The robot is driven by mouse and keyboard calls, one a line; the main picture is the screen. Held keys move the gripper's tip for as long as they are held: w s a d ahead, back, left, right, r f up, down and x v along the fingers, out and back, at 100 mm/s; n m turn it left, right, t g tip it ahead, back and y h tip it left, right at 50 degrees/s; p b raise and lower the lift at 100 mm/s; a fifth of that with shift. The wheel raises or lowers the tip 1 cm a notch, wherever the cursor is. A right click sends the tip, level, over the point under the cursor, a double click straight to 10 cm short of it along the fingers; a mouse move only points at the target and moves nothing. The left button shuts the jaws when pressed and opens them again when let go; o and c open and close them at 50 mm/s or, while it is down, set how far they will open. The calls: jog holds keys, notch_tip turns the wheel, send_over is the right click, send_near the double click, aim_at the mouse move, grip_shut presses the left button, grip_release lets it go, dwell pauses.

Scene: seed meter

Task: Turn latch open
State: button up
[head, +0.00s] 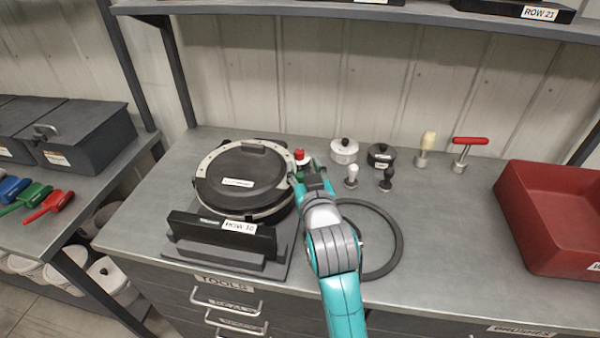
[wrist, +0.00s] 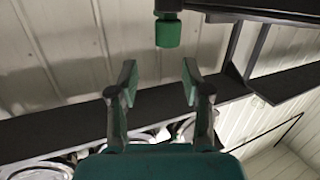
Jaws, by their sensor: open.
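The seed meter (head: 240,182) is a round black-lidded housing with a pale rim, on a base on the bench. A red knob (head: 300,154) shows at its right edge, with a small green part just below it. In the wrist view a green cap on a dark stem (wrist: 168,32) hangs beyond the fingertips; it may be the latch handle, but I cannot tell for sure. My gripper (head: 307,172) is at the meter's right side. Its fingers (wrist: 158,85) are spread, with nothing between them. The arm hides part of the meter's right edge.
A black ring (head: 396,240) lies right of the meter, partly under my arm. Small pots (head: 344,151) and hand tools (head: 463,152) stand behind. A red bin (head: 555,220) is at the right. A ROW 10 block (head: 222,236) stands before the meter. A shelf (head: 400,12) hangs above.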

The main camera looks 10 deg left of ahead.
aim_at(300, 175)
jog(key=s+d+f+n+g+y, duration=0.2)
jog(key=s+d+f+n+y, duration=0.15)
jog(key=y, duration=0.25)
jog(key=shift+r+x, duration=0.15)
jog(key=shift+x, duration=1.55)
jog(key=shift+r+x, duration=0.15)
jog(key=shift+x, duration=1.55)
jog(key=shift+s+a, duration=0.1)
jog(key=shift+a, duration=0.1)
grip_shut()
